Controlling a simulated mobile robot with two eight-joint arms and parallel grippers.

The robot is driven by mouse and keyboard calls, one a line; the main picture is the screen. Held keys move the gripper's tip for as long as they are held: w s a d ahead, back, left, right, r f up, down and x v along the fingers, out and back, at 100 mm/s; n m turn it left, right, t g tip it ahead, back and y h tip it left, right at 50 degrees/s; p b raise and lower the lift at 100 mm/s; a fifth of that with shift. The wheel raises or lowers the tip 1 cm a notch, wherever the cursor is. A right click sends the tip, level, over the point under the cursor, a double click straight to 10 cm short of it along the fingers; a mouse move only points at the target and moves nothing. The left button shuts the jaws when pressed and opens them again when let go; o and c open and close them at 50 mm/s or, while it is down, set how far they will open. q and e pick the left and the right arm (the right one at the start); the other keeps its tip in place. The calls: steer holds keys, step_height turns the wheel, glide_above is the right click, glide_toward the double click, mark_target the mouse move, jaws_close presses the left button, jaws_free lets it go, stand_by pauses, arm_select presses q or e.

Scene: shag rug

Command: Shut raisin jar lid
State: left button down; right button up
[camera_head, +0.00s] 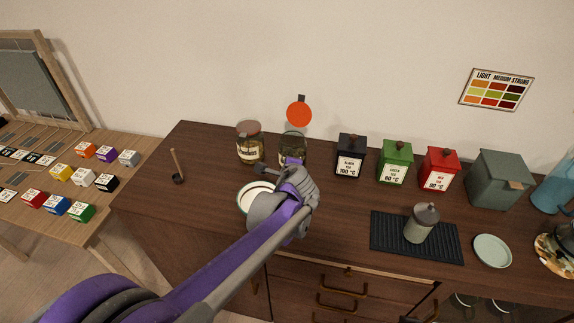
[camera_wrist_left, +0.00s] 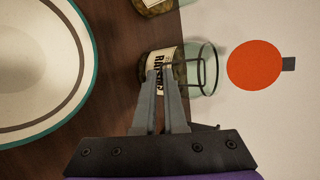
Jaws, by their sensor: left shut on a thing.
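The raisin jar (camera_head: 293,147) is clear glass with a label and stands upright on the dark wooden counter. In the left wrist view the jar (camera_wrist_left: 203,68) shows its label and a dark wire frame near the rim. A round orange-red disc with a grey tab (camera_head: 299,113), apparently the raised lid, stands above the jar's mouth, away from the rim; it also shows in the left wrist view (camera_wrist_left: 254,65). My left gripper (camera_wrist_left: 165,72) is shut at the jar's front; which part it grips is unclear. My right gripper is not in view.
A second jar (camera_head: 249,143) stands close left of the raisin jar. A teal-rimmed white bowl (camera_head: 245,190) lies beside my left wrist. A black tin (camera_head: 349,157), green tin (camera_head: 395,163) and red tin (camera_head: 438,169) stand to the right. The wall (camera_head: 230,60) is close behind.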

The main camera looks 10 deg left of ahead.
arm_select(q)
steer(key=c, duration=1.2)
jaws_free()
steer(key=shift+c, duration=0.2)
steer(key=v, duration=1)
steer(key=shift+s+r+p, duration=0.25)
steer(key=shift+s+p, duration=0.1)
steer(key=shift+d, duration=0.1)
